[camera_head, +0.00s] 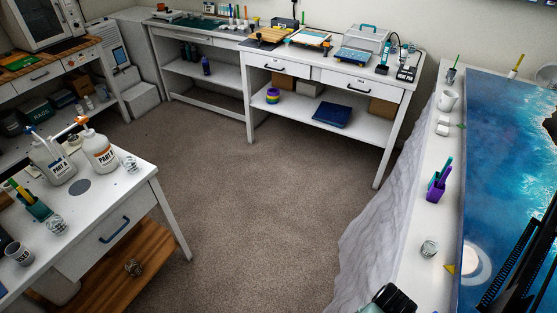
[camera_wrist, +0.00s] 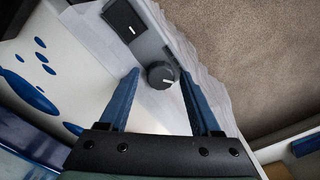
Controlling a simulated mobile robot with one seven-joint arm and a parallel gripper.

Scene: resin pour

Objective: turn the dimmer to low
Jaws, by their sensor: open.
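The dimmer is a round black knob (camera_wrist: 161,75) with a short white line on its face, set on a grey strip along the table edge in the wrist view. My gripper (camera_wrist: 160,71) has its two blue fingers spread, one to each side of the knob, with visible gaps. I cannot tell how far the fingertips are above the strip. A black rocker switch (camera_wrist: 124,20) with a white mark sits on the same strip, up and left of the knob. In the head view the knob does not show.
Pale crumpled sheeting (camera_wrist: 212,65) hangs at the table edge beside the right finger, with carpet beyond. Blue drops (camera_wrist: 38,98) lie on the white surface at left.

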